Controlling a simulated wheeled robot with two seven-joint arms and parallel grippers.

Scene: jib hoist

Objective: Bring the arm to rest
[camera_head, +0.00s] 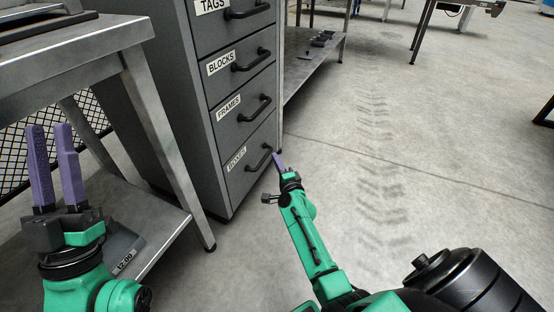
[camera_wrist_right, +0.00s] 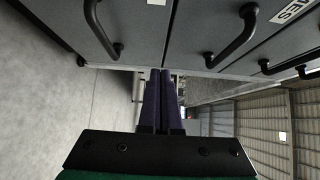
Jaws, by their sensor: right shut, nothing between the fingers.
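My right gripper (camera_head: 277,157) is at the front of the grey drawer cabinet (camera_head: 222,120), near the handle of its lowest drawer in the picture. Whether it touches the handle cannot be told. In the right wrist view its purple fingers (camera_wrist_right: 161,75) are together with nothing between them, and drawer handles (camera_wrist_right: 234,38) show beyond. My left gripper (camera_head: 50,128) points up beside the metal table at the left. Its two purple fingers stand apart with nothing between them.
The metal table (camera_head: 75,45) with a lower shelf (camera_head: 160,225) stands at the left. The cabinet's drawers, labelled TAGS, BLOCKS, FRAMES and one less legible, look closed. A low bench (camera_head: 312,68) is behind the cabinet. The concrete floor (camera_head: 430,150) at the right is mostly clear.

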